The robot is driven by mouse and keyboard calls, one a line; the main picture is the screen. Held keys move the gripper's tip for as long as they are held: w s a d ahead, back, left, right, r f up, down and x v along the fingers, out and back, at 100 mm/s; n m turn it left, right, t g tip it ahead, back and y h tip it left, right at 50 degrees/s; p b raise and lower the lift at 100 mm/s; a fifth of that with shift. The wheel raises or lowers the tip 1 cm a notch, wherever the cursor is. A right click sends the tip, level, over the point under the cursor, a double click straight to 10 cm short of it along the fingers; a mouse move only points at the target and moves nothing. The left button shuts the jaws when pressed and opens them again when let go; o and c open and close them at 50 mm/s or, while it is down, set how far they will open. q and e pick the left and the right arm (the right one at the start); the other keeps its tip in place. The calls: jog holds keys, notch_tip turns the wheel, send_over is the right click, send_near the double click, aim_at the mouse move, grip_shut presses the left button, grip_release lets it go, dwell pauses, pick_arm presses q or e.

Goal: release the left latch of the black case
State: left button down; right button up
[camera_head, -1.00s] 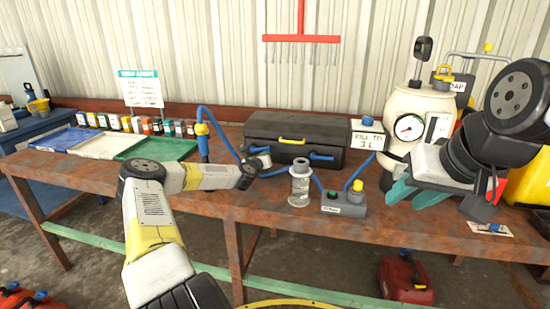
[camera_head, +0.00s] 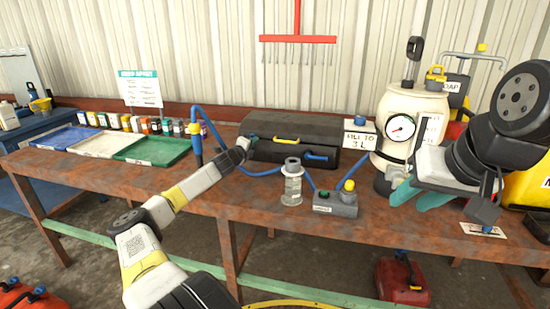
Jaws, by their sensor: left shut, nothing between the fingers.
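The black case (camera_head: 325,128) lies closed on the rusty workbench, with a yellow handle (camera_head: 286,141) on its front. Its right latch (camera_head: 316,156) is blue and shows on the front face. The left latch is not clearly visible; my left gripper covers that part of the front. My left gripper (camera_head: 250,140) is shut and empty, its tip at the case's left front near the lid seam. Whether it touches the case I cannot tell. My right gripper (camera_head: 415,199) has its teal fingers apart, over the right of the bench, away from the case.
A grey spool (camera_head: 292,184) and a grey button box (camera_head: 335,204) stand in front of the case. A blue hose (camera_head: 218,138) curves beside the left arm. A cream tank with a gauge (camera_head: 411,112) stands right. Coloured trays (camera_head: 153,151) lie left.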

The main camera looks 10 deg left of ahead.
pick_arm(q)
jog(key=shift+a+r, duration=0.25)
jog(key=shift+a, duration=0.25)
jog(key=shift+a+r, duration=0.25)
jog(key=shift+a, duration=0.25)
jog(key=shift+a+r, duration=0.1)
jog(key=shift+a, duration=0.2)
jog(key=s+d+r, duration=0.2)
jog(key=s+d, duration=0.1)
jog(key=s, duration=0.4)
jog(key=s+d+r, duration=0.3)
jog(key=s, duration=0.5)
jog(key=shift+d, duration=0.2)
jog(key=shift+f, duration=0.1)
